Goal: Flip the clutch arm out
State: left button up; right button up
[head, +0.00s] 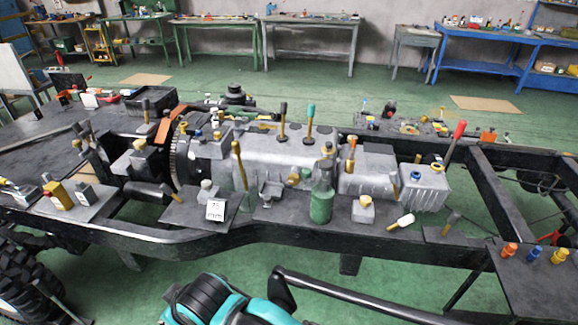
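A grey gearbox (270,160) lies along the middle of the black chassis frame, with a dark toothed ring (180,160) at its left end. Several levers stand on and around it: a brass rod (240,165) leaning at the front, a black-knobbed lever (283,118), a teal-knobbed lever (309,120) and a red-knobbed lever (455,142) at the right. An orange-brown flat piece (165,125) sits by the ring. I cannot tell which of these is the clutch arm. Neither of my grippers can be made out.
A green bottle (321,200) and a small white card (216,210) stand on the front plates. Orange, blue and yellow-topped pieces (533,253) sit at the right corner. A large tyre (22,280) is at lower left. Workbenches line the back wall; green floor lies between.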

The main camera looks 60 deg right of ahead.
aim_at(236, 146)
jog(key=z, duration=1.7)
